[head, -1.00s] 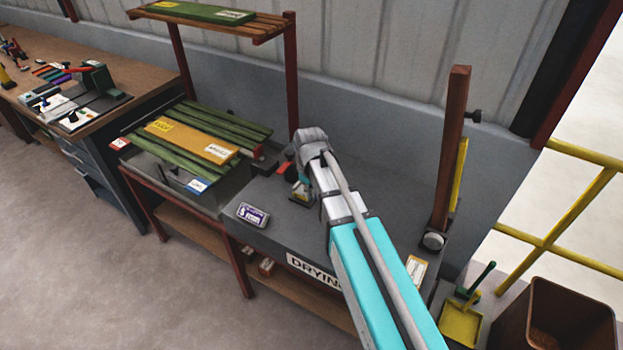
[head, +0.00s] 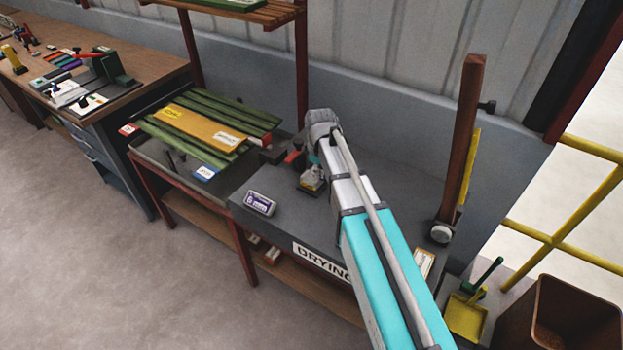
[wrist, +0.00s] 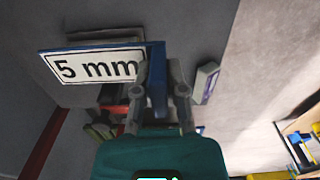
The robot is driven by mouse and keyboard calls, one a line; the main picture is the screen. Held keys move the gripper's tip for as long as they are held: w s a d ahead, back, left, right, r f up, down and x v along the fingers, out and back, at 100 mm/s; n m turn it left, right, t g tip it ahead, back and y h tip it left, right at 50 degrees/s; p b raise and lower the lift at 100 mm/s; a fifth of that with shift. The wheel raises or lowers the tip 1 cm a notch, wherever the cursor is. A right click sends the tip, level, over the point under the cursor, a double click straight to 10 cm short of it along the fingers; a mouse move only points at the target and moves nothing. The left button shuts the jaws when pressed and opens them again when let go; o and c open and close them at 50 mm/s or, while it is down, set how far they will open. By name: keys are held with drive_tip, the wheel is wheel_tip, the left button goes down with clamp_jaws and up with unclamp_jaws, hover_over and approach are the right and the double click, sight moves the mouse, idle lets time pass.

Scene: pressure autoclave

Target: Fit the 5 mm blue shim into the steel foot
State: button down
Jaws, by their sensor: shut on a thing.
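The blue shim (wrist: 157,90) shows in the wrist view with its white "5 mm" label plate (wrist: 95,66). My gripper (wrist: 160,78) is shut on the shim, with one finger on each side of its blue edge. Behind the label plate is a grey block (wrist: 105,37), perhaps the steel foot, mostly covered by the plate. In the head view a small grey and yellow piece (head: 312,180) sits on the dark table under my gripper. My arm hides part of that spot, and I cannot tell whether the shim touches the foot.
A small grey box with a purple label (head: 260,203) lies on the dark table (head: 285,225), left of my gripper. A rack of green and orange slats (head: 205,128) stands further left. A brown post (head: 462,145) rises at the right.

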sight(310, 181)
drive_tip(key=w+f+b, duration=0.1)
drive_tip(key=w+f, duration=0.1)
drive_tip(key=w+a+f+b, duration=0.1)
drive_tip(key=w+f+b, duration=0.1)
drive_tip(key=w+a+f+b, duration=0.1)
drive_tip(key=w+b, duration=0.1)
drive_tip(key=w, duration=0.1)
drive_tip(key=shift+f, duration=0.4)
drive_tip(key=shift+w+a+f+b, duration=0.25)
drive_tip(key=shift+w+f+b, duration=0.35)
drive_tip(key=shift+b, duration=0.05)
drive_tip(key=shift+w+a+f+b, duration=0.1)
drive_tip(key=shift+w+f+b, duration=0.35)
drive_tip(key=shift+f+b, duration=1.55)
drive_tip(key=shift+b, duration=0.05)
drive_tip(key=shift+f, duration=0.15)
drive_tip(key=c, duration=0.7)
unclamp_jaws()
drive_tip(key=shift+r, duration=0.25)
